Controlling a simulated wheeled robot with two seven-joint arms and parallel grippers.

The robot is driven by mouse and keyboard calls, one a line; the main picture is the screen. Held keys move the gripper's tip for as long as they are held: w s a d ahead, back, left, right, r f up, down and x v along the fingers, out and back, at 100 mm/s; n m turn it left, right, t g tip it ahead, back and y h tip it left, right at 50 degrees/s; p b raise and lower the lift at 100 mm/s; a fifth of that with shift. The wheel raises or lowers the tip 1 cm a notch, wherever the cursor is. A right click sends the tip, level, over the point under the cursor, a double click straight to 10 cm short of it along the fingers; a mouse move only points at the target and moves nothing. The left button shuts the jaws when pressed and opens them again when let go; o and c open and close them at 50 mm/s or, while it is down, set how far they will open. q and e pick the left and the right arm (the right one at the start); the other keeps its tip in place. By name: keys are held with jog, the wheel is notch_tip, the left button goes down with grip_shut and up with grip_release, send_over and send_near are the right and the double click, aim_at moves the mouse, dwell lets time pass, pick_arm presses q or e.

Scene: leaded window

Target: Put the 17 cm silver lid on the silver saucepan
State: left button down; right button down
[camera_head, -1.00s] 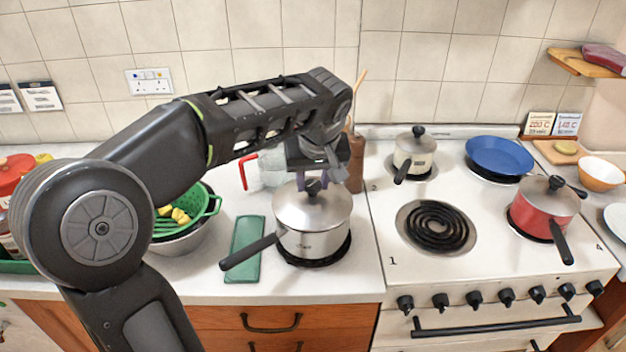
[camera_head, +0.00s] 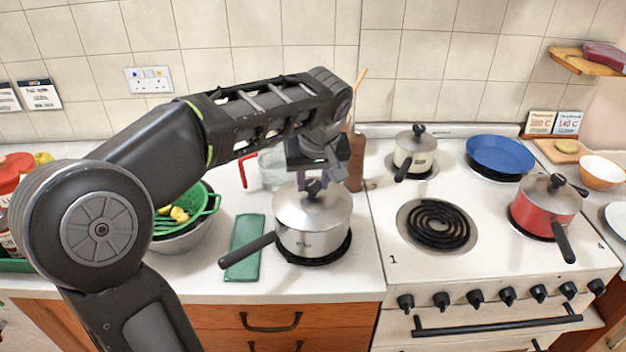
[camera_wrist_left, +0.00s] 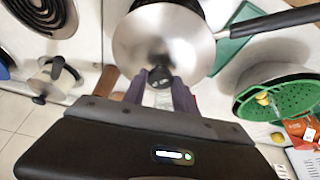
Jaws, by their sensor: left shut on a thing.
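The silver saucepan (camera_head: 302,243) stands on a dark round mat (camera_head: 318,258) on the counter left of the cooker, its black handle (camera_head: 248,250) pointing to the front left. The silver lid (camera_head: 300,208) lies over the pan's mouth and looks level; whether it is fully seated I cannot tell. My left gripper (camera_head: 314,182) is above the pan, shut on the lid's black knob. The left wrist view shows the lid (camera_wrist_left: 165,38) and its knob between the fingers (camera_wrist_left: 160,82). The right gripper is not in view.
A green mat (camera_head: 244,248) and a green colander (camera_head: 205,206) are left of the pan. A brown utensil pot (camera_head: 356,160) stands behind it.

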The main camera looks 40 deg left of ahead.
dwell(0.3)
pick_arm(q)
jog(key=c, duration=0.9)
grip_release()
jog(key=shift+o, duration=0.3)
jog(key=o, duration=0.5)
jog(key=shift+r, duration=0.1)
jog(key=shift+r+p, duration=2.5)
jog(key=shift+r, duration=0.95)
